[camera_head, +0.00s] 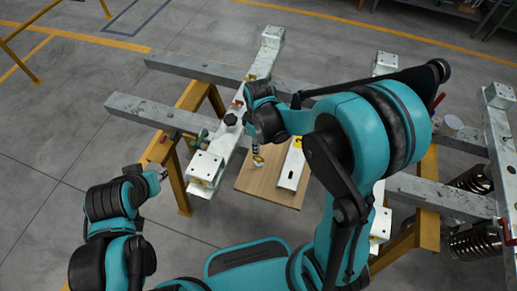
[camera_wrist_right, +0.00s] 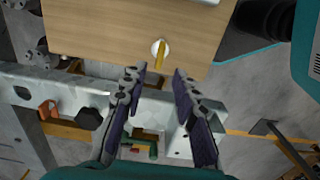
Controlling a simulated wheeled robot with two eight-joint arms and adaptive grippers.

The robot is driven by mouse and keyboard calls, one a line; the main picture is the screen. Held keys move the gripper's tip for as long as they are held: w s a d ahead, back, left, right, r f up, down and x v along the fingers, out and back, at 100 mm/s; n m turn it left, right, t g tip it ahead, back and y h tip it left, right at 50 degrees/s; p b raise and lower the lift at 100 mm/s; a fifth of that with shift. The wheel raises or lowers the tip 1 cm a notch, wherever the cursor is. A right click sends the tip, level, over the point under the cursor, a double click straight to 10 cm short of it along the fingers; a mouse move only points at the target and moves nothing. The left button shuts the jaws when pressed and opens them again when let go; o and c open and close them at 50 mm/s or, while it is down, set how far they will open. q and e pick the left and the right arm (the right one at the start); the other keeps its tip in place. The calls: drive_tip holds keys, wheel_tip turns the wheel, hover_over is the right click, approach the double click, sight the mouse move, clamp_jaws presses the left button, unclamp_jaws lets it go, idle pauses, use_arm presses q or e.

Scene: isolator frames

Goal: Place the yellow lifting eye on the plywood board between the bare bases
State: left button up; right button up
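The plywood board (camera_head: 262,190) lies between the pale metal frames in the head view and fills the top of the right wrist view (camera_wrist_right: 110,25). The yellow lifting eye (camera_wrist_right: 160,55), with a round white part, appears over the board near its edge. It also shows small in the head view (camera_head: 258,161). My right gripper (camera_wrist_right: 156,75) has its fingers apart, with the eye just beyond the fingertips and nothing between them. In the head view my right gripper (camera_head: 256,149) is just above the eye. My left gripper (camera_head: 161,174) is left of the frames; its fingers are too small to judge.
A white channel piece (camera_head: 290,172) lies on the board's right side. A galvanized frame (camera_head: 232,128) stands left of the board, across grey beams (camera_head: 155,114) on yellow trestles (camera_head: 178,180). Coil springs (camera_head: 470,242) are at far right. Floor at the left is open.

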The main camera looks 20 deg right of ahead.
drive_tip(key=s+d+r+m+t, duration=0.2)
drive_tip(key=s+r+m+t, duration=0.1)
drive_tip(key=s+r+m, duration=0.2)
drive_tip(key=s+d+r+m+t, duration=0.2)
drive_tip(key=s+r+m+t, duration=0.2)
drive_tip(key=r, duration=0.5)
drive_tip(key=shift+s+d+r+m, duration=0.35)
drive_tip(key=shift+s+m, duration=0.3)
drive_tip(key=shift+m, duration=0.45)
drive_tip(key=shift+f, duration=0.1)
